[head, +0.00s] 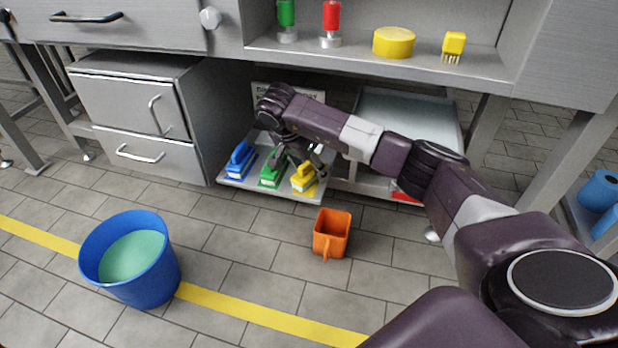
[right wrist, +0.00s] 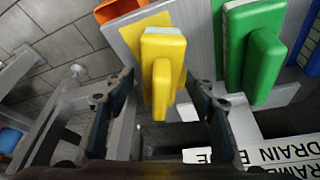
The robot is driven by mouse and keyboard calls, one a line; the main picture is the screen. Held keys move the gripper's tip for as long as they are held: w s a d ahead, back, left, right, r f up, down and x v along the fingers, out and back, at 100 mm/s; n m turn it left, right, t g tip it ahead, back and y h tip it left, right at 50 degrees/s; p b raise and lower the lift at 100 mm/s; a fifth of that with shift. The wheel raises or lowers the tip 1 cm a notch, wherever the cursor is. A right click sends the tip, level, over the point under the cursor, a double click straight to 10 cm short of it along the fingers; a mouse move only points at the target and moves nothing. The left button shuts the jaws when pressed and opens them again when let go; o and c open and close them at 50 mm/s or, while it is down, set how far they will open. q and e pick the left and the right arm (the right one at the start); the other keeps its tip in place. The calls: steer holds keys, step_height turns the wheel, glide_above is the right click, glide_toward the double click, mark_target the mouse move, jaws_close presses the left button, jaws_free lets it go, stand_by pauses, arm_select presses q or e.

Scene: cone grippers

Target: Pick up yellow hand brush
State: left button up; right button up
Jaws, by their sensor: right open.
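The yellow hand brush (head: 304,179) lies on a low grey shelf (head: 229,183) under the counter, at the right end of a row of brushes. In the right wrist view the yellow brush (right wrist: 161,70) is upright in the picture, between the fingers. My left gripper is not in view.
A green brush (head: 272,173) stands close to the left of the yellow one, then a blue brush (head: 240,160). An orange scoop (head: 332,232) and a blue bucket (head: 133,258) are on the floor. A small yellow brush (head: 453,46) is on the upper shelf.

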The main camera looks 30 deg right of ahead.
jaws_close()
stand_by(0.5)
